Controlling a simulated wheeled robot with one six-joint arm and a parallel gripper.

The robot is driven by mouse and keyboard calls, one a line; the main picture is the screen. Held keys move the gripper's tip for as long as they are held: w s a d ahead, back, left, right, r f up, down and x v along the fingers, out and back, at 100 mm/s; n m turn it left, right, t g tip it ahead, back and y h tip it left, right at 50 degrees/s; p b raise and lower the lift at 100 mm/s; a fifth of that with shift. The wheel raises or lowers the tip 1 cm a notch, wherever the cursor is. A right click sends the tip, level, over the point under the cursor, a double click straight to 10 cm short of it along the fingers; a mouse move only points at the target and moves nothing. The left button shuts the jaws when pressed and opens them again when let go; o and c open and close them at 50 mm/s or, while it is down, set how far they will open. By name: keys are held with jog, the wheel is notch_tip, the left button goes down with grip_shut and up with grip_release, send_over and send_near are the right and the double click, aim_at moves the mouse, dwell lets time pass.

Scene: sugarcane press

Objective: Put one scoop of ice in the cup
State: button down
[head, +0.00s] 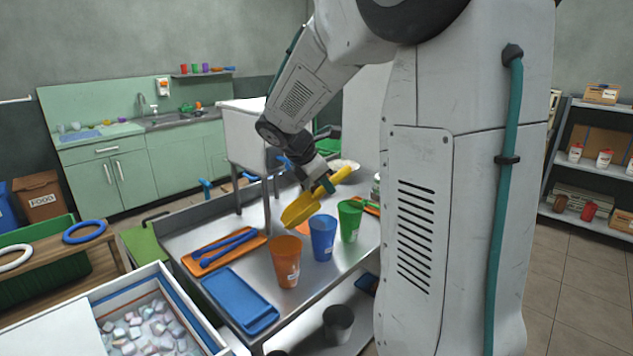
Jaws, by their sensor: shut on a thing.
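My gripper (326,184) is shut on a yellow scoop (300,208) by its handle, above the metal table (180,240). The scoop's bowl hangs to the left, just above and behind the cups in the picture. I cannot tell whether it holds ice. An orange cup (286,262), a blue cup (322,238) and a green cup (350,221) stand upright in a row on the table. The insides of the cups are hard to see. Ice cubes (150,328) lie in an open white ice chest (178,290) at the lower left.
An orange tray (205,268) with blue tongs (228,244) and a blue tray (240,300) lie left of the cups. A white machine (246,135) stands behind on the table. A grey container (338,322) sits on the lower shelf.

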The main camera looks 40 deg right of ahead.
jog(key=shift+s+d+f+y, duration=0.2)
jog(key=shift+s+d+y, duration=0.05)
jog(key=shift+d+y, duration=0.35)
jog(key=shift+s+d+f+t+y, duration=0.4)
jog(key=shift+d+f+t+y, duration=0.3)
jog(key=shift+y, duration=0.4)
jog(key=shift+d+f+m+t+y, duration=0.35)
jog(key=shift+f+y, duration=0.25)
jog(key=shift+y, duration=0.2)
